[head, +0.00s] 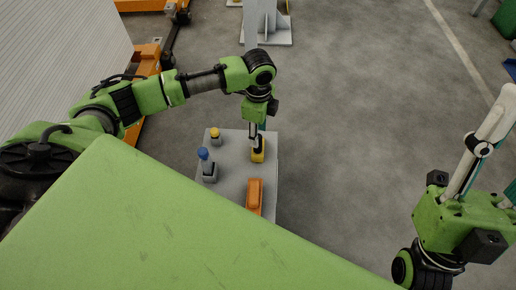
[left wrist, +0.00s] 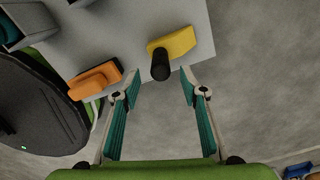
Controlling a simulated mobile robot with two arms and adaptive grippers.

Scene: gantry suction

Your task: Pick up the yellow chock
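The yellow chock (head: 259,156) lies on a grey tabletop (head: 232,190), near its right edge in the head view. In the left wrist view the yellow chock (left wrist: 180,41) has a black cylindrical knob standing up from it. My left gripper (head: 254,141) points down over the chock and partly covers it in the head view. In the left wrist view the left gripper (left wrist: 161,78) has its fingers spread, with nothing between them; the chock shows just beyond the fingertips. My right gripper (head: 475,175) is raised at the right, partly cut off, its opening unclear.
An orange block (head: 254,195) lies on the same tabletop, nearer to me. A blue-topped item (head: 209,170) and a yellow-topped item (head: 215,137) stand left of the chock. A grey post base (head: 266,30) stands behind. The floor to the right is clear.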

